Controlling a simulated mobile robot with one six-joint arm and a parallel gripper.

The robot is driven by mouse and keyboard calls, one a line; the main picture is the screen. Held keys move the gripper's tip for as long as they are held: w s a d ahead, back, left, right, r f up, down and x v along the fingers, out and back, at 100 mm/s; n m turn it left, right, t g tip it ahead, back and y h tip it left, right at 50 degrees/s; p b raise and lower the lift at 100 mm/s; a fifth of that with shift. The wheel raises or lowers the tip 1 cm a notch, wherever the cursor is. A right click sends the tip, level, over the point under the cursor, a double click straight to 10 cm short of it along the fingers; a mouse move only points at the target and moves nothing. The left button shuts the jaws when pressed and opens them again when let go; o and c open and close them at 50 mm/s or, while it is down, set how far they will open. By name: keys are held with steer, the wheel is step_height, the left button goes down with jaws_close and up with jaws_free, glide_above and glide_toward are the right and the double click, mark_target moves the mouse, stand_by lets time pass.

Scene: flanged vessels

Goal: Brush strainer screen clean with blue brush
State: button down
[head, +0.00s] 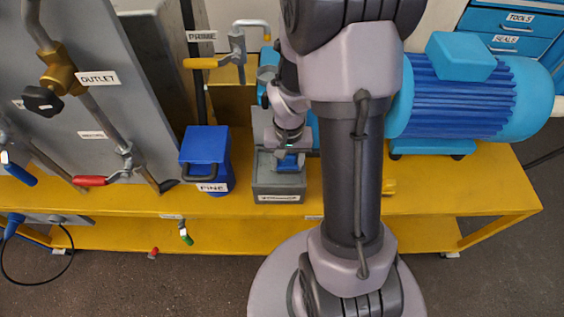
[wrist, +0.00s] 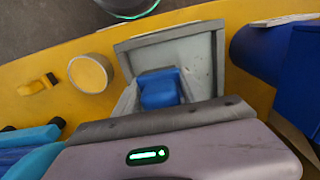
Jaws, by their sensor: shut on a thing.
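My gripper (head: 290,152) points down over a grey open-topped box (head: 278,194) on the yellow bench. It is shut on a blue block-like piece, which looks like the blue brush (head: 288,164). In the wrist view the brush (wrist: 160,88) sits between my fingers, within the outline of the grey box (wrist: 205,60). The brush's lower end is hidden, so I cannot tell whether it touches anything. The label on the box front is too small to read.
A blue ribbed motor (head: 460,95) is at right. Pipes and an OUTLET valve (head: 57,75) stand at left. A round pale-rimmed yellow thing (wrist: 91,73) lies beside the box. Bare yellow bench (head: 450,195) shows at right.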

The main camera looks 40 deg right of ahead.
mark_target(269, 170)
steer(key=shift+d, duration=0.2)
steer(key=shift+w+a, duration=0.3)
steer(key=shift+w, duration=0.1)
steer(key=shift+w+a, duration=0.3)
steer(key=shift+a, duration=0.35)
steer(key=shift+w+a, duration=0.3)
steer(key=shift+a, duration=0.4)
steer(key=shift+w+a, duration=0.3)
steer(key=shift+a, duration=0.35)
steer(key=shift+w, duration=0.1)
